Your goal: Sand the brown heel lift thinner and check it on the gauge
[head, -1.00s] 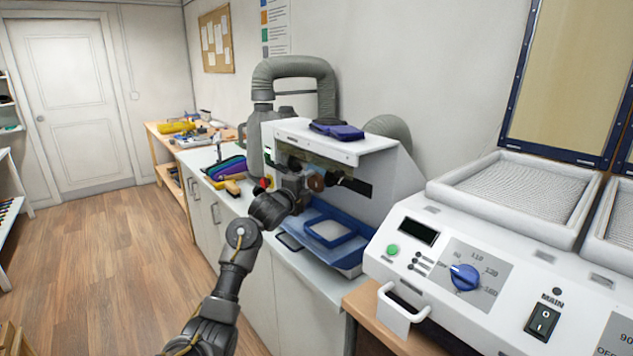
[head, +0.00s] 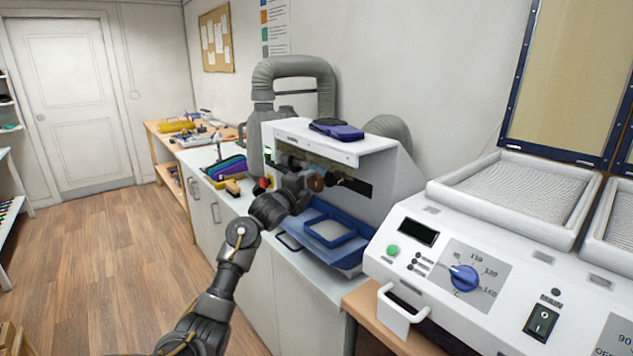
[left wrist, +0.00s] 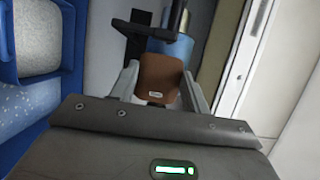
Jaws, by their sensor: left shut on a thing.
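My left gripper (head: 316,182) reaches into the open front of the white sanding machine (head: 372,158). It is shut on the brown heel lift (head: 315,183), a small brown block with a pale label. The lift also shows in the left wrist view (left wrist: 160,80), between the two grey fingers, close to a dark bar and a blue-grey cylinder (left wrist: 170,48). I cannot tell whether the lift touches the cylinder. My right gripper is not in view. I cannot make out the gauge.
A blue tray (head: 325,232) sits under the machine's opening. A dark blue item (head: 336,130) lies on top of the machine. Colored pieces (head: 226,168) lie on the counter to the left. A white heater unit with a blue dial (head: 464,278) stands at the right.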

